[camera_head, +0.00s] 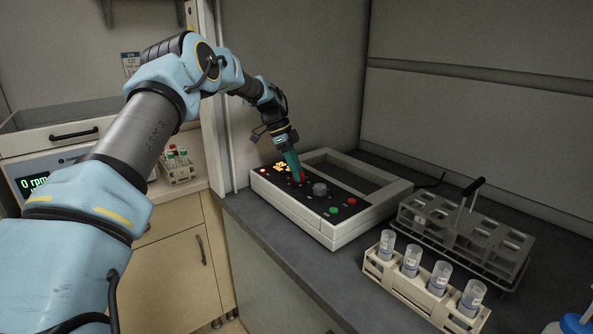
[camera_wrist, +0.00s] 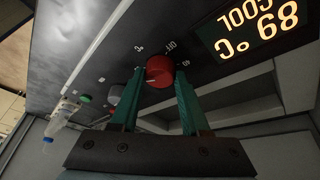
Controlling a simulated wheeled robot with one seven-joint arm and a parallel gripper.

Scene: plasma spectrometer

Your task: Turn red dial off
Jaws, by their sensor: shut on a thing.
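The red dial (camera_wrist: 159,70) sits on the dark control panel (camera_wrist: 205,78) of the white device (camera_head: 343,228). In the wrist view, its round top shows between the green fingers of my gripper (camera_wrist: 160,82), one on each side. My gripper is shut on the dial. An OFF label and other marks are printed around the dial; I cannot tell exactly where the dial points. A lit orange display (camera_wrist: 258,22) beside it appears upside down and seems to read 68 °C and COOL. In the head view, my gripper (camera_head: 299,178) reaches down onto the panel and mostly hides the dial.
A grey knob (camera_head: 320,189) and a green button (camera_head: 333,211) lie near the dial. A wall panel rises close at the left.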

